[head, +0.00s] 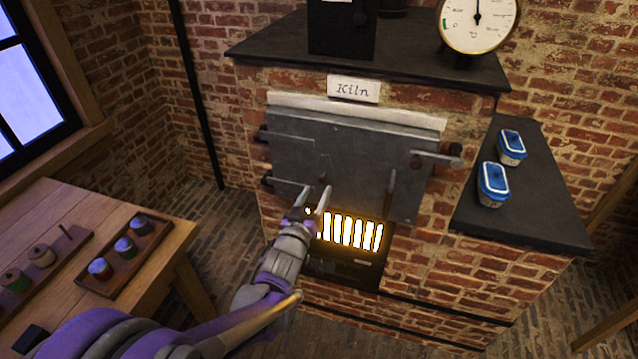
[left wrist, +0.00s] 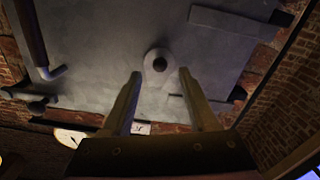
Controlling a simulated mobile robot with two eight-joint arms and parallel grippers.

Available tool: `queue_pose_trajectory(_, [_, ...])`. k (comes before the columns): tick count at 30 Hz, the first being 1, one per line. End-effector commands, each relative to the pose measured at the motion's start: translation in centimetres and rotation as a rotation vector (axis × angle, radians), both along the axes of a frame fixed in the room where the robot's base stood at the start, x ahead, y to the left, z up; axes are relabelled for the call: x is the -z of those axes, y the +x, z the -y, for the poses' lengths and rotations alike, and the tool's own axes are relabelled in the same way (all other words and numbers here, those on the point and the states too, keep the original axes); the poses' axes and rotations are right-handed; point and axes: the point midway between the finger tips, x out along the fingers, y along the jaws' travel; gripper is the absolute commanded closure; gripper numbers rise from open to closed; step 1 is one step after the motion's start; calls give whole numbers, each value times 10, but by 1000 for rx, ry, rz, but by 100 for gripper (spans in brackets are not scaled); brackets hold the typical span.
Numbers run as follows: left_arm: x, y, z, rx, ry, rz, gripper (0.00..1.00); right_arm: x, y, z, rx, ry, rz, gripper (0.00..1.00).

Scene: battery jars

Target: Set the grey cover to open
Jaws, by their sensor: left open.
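The grey cover (head: 350,150) is a flat metal plate on the brick front of the kiln, and it appears to lie flat over it. It fills much of the left wrist view (left wrist: 110,60). My left gripper (head: 315,194) is open in front of the cover's lower left part. In the left wrist view its two fingers (left wrist: 160,74) point at the cover, with the knob seen between their tips; I cannot tell if they touch it. My right gripper is not in view.
Glowing bars (head: 350,232) lie just below the cover. A latch handle (head: 437,160) sticks out on its right. Blue-lidded tubs (head: 493,183) stand on the dark right shelf (head: 540,220). A wooden table (head: 50,205) with jars in trays is at left.

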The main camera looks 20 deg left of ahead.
Motion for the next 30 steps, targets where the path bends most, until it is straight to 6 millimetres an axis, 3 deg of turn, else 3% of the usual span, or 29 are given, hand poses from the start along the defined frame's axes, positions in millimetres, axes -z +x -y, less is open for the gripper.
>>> queue_pose_trajectory(7, [-1,33,1,0,0,0,41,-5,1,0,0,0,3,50])
queue_pose_trajectory(18, [0,39,1,0,1,-1,41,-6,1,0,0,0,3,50])
queue_pose_trajectory(28, [0,38,1,0,1,-1,99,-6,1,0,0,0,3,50])
queue_pose_trajectory(30, [0,38,1,0,1,-1,100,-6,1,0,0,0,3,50])
